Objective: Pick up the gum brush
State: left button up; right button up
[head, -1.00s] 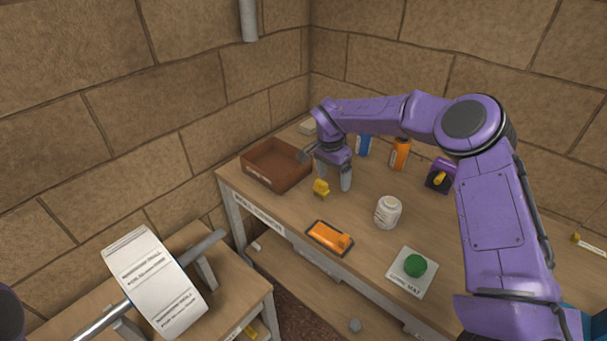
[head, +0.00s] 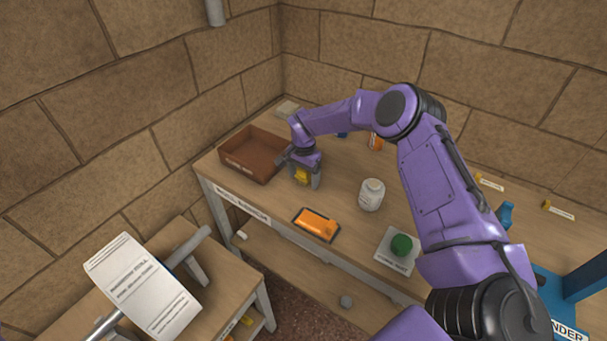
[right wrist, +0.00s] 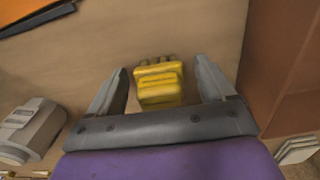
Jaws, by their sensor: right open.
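A small yellow block-like piece (right wrist: 160,85) with short grey-brown tufts at its far end looks like the gum brush. In the head view the yellow piece (head: 301,175) stands on the table just right of the brown tray. My right gripper (head: 306,183) is low over it, pointing down. In the right wrist view the right gripper (right wrist: 160,76) is open, with one finger on each side of the yellow piece and a gap at both sides. My left gripper is out of view.
The brown tray (head: 226,156) is close on the gripper's left. An orange piece on a dark pad (head: 298,225), a white jar (head: 371,195) and a green knob on a white mat (head: 387,257) stand nearer the front and right.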

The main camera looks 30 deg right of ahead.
jog(key=c, duration=1.2)
jog(key=shift+o, duration=0.2)
jog(key=shift+r+b, duration=0.25)
jog(key=shift+b, duration=0.1)
jog(key=r, duration=0.1)
jog(key=r+b, duration=0.1)
jog(key=r, duration=0.1)
jog(key=shift+s+a+b, duration=0.15)
jog(key=shift+a+b, duration=0.05)
jog(key=shift+b, duration=0.1)
jog(key=s+a+r+b, duration=0.3)
jog(key=s+a+r, duration=0.5)
jog(key=s, duration=0.3)
jog(key=shift+r, duration=0.8)
jog(key=shift+w+a, duration=0.1)
jog(key=shift+o, duration=0.7)
